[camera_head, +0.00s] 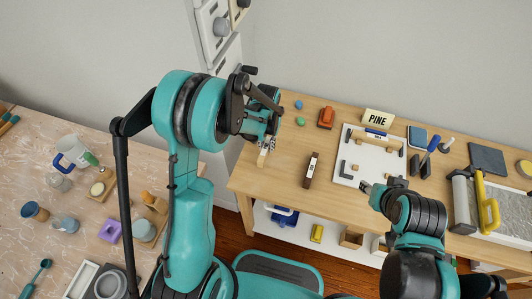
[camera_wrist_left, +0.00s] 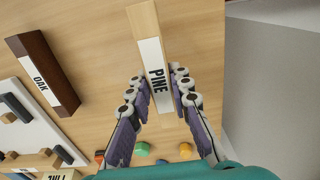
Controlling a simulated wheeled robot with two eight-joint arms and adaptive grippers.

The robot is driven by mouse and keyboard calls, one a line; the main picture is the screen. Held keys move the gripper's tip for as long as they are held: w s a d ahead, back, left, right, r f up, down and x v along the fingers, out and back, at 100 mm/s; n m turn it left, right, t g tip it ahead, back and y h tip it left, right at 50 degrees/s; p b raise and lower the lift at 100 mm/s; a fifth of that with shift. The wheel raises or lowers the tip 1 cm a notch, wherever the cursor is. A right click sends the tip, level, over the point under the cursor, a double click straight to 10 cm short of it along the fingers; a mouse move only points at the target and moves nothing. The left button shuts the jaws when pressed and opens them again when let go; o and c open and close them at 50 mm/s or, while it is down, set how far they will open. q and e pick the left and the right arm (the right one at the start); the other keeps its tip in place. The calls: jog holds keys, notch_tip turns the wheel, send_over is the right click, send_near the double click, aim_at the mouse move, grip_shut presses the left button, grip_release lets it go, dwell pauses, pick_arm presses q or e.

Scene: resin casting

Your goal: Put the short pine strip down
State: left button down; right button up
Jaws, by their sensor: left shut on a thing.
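The short pine strip (camera_wrist_left: 146,22) is a pale wooden bar with a white "PINE" label. In the left wrist view it lies lengthwise between the fingers of my left gripper (camera_wrist_left: 160,84), which is shut on it. In the head view my left gripper (camera_head: 268,142) is over the left end of the wooden bench (camera_head: 270,186), and the strip's pale end (camera_head: 262,158) shows just below the fingers. I cannot tell whether the strip touches the bench. My right gripper (camera_head: 374,186) is at the front of the white board; its fingers are too small to read.
A dark oak strip (camera_head: 312,170) lies right of the pine strip, with the white board (camera_head: 346,178) beyond it. A "PINE" sign (camera_head: 378,118), an orange item (camera_head: 326,117) and small coloured pieces are at the back. Bare bench lies between the pine and oak strips.

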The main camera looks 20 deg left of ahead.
aim_at(266, 151)
pick_arm(q)
notch_tip(266, 151, down, 4)
jog(key=shift+a+f+b, duration=0.1)
jog(key=shift+f+b, duration=0.05)
jog(key=shift+b, duration=0.7)
jog(key=c, duration=1.8)
grip_release()
jog(key=shift+f, duration=0.1)
jog(key=o, duration=0.4)
